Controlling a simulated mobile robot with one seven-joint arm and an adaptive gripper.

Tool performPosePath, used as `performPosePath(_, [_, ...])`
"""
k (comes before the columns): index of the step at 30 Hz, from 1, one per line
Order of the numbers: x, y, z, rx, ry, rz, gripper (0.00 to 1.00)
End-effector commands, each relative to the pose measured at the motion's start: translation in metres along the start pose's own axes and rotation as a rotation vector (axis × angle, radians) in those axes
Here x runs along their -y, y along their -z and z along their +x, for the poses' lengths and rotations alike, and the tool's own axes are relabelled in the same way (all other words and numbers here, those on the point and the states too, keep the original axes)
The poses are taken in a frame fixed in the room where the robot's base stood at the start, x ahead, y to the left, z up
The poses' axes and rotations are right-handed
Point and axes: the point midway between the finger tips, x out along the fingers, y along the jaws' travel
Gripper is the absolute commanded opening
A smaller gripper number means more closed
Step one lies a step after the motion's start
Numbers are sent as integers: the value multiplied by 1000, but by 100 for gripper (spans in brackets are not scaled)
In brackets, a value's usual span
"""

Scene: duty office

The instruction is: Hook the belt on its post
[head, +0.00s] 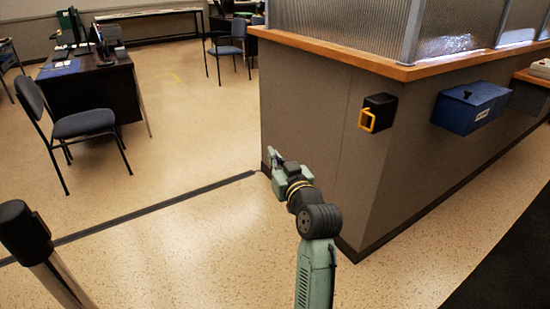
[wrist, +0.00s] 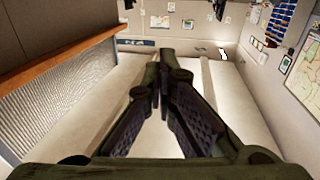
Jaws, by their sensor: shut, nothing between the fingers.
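A black belt housing (head: 380,108) is fixed to the grey counter wall near its corner. A yellow frame-shaped clip (head: 367,120) sits at its left face, and no belt is seen drawn out. A post with a black head (head: 24,232) stands at the lower left, its metal tube cut off by the picture edge. My gripper (head: 272,154) is in the air left of and below the housing, apart from it, in front of the counter wall. In the wrist view, my gripper's fingers (wrist: 160,72) are together and empty. Neither belt nor post can be made out there.
The counter (head: 320,130) with wooden ledge and glass stands right of centre. A blue box (head: 470,107) hangs on its right face. A dark strip (head: 150,208) crosses the floor. A chair (head: 82,125) and desk (head: 95,88) stand behind. Floor between post and counter is clear.

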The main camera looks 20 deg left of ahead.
Motion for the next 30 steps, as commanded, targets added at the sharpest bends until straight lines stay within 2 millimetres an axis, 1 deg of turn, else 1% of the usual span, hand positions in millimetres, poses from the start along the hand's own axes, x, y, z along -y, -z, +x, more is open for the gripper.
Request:
performPosePath(1, [0, 0, 0, 0, 0, 0, 4])
performPosePath(12, [0, 0, 0, 0, 0, 0, 28])
performPosePath(20, [0, 0, 0, 0, 0, 0, 28])
performPosePath(22, [0, 0, -3, 0, -1, 0, 28])
performPosePath(26, [-1, 0, -18, -1, -2, 1, 28])
performPosePath(30, [-1, 0, -47, -1, -3, 1, 28])
